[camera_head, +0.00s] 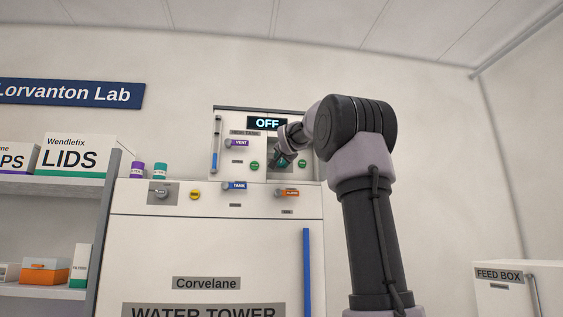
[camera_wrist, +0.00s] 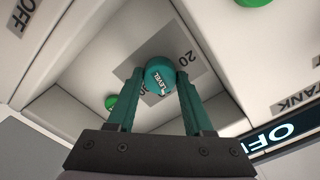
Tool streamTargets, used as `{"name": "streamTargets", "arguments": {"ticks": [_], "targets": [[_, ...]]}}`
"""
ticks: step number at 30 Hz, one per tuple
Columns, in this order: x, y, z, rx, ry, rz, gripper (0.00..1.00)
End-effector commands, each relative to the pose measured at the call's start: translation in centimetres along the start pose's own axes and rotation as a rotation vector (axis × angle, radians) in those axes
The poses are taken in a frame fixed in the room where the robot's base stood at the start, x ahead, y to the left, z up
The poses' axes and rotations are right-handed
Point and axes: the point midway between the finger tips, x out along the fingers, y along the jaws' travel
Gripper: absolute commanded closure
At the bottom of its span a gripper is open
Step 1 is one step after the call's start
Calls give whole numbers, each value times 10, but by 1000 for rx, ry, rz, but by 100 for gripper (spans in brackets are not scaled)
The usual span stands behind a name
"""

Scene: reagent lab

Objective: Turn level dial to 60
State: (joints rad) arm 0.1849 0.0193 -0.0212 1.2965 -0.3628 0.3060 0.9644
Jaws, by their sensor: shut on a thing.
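The level dial (camera_wrist: 159,74) is a round teal knob marked LEVEL on a grey plate (camera_wrist: 186,47) with printed numbers, of which a 20 is readable. My gripper (camera_wrist: 160,88) has its two teal fingers on either side of the dial, shut on it. In the head view the dial (camera_head: 283,162) is mostly hidden behind my gripper (camera_head: 281,160), at the upper right of the water tower panel. The dial's pointer setting cannot be made out. A display (camera_head: 267,123) above the dial reads OFF.
A VENT lever (camera_head: 238,143), a TANK lever (camera_head: 235,186) and an orange lever (camera_head: 289,192) sit close around the dial. Green buttons (camera_head: 255,166) flank it. A blue vertical handle (camera_head: 306,270) is below. A shelf with boxes (camera_head: 75,155) stands left, a feed box (camera_head: 500,274) right.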

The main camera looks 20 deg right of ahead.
Motion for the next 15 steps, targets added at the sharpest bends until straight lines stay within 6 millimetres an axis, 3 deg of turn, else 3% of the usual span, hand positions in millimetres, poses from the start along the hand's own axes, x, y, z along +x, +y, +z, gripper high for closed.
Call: {"name": "streamTargets", "arguments": {"ticks": [6, 7, 9, 15], "targets": [[0, 1, 1, 0, -2, 3, 100], [0, 1, 1, 0, -2, 3, 41], [0, 1, 1, 0, -2, 3, 19], [0, 1, 0, -1, -1, 1, 19]]}}
